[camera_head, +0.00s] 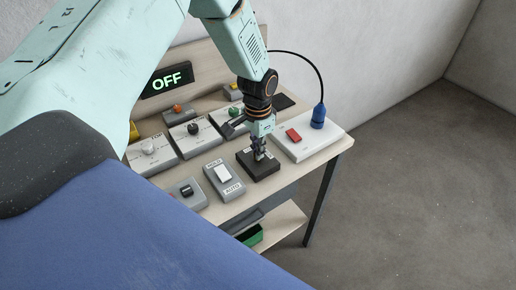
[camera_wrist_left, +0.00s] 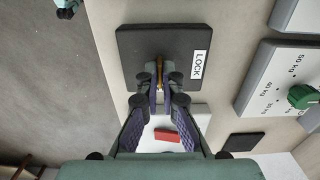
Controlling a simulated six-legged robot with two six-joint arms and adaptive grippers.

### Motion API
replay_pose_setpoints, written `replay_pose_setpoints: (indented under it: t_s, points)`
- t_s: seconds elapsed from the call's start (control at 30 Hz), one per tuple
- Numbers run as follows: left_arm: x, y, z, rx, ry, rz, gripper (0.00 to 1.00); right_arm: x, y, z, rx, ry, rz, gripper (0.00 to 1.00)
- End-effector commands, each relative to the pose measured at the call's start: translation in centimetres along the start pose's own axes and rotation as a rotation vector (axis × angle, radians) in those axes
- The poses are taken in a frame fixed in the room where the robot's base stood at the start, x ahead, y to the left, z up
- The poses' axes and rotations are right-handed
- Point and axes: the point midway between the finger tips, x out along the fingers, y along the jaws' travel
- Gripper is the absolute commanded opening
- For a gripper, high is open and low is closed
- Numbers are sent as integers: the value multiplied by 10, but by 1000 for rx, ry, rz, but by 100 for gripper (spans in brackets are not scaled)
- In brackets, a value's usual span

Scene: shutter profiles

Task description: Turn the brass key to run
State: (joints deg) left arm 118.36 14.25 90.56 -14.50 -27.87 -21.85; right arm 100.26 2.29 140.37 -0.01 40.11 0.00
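The brass key (camera_wrist_left: 159,68) stands in a dark square lock plate (camera_wrist_left: 130,45) with a white LOCK label (camera_wrist_left: 198,64) in the left wrist view. My left gripper (camera_wrist_left: 160,85) is shut on the key, with a fingertip on each side of it. In the head view, the same gripper (camera_head: 259,153) points down onto the dark lock block (camera_head: 263,170) near the front right of the table. There the fingers hide most of the key.
A lit OFF display (camera_head: 168,79) stands at the back. A HOLD/AUTO rocker switch (camera_head: 223,173), grey knob boxes and a white board with a red switch (camera_head: 293,135) surround the lock. A blue plug (camera_head: 318,116) with a black cable stands at right. Floor to the right is clear.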

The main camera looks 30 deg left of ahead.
Motion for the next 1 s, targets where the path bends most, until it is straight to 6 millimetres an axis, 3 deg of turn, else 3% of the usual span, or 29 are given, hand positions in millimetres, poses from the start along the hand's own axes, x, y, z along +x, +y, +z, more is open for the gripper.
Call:
replay_pose_setpoints:
  t_s: [0.53,0.8,1.0]
  points:
    - [-2,-1,-2,24,5,-3,0,0,0,0,0,0,0,40]
    - [-1,-1,-1,22,3,-2,27,0,0,0,0,0,0,40]
    - [0,0,0,21,2,-1,27,0,0,0,0,0,0,40]
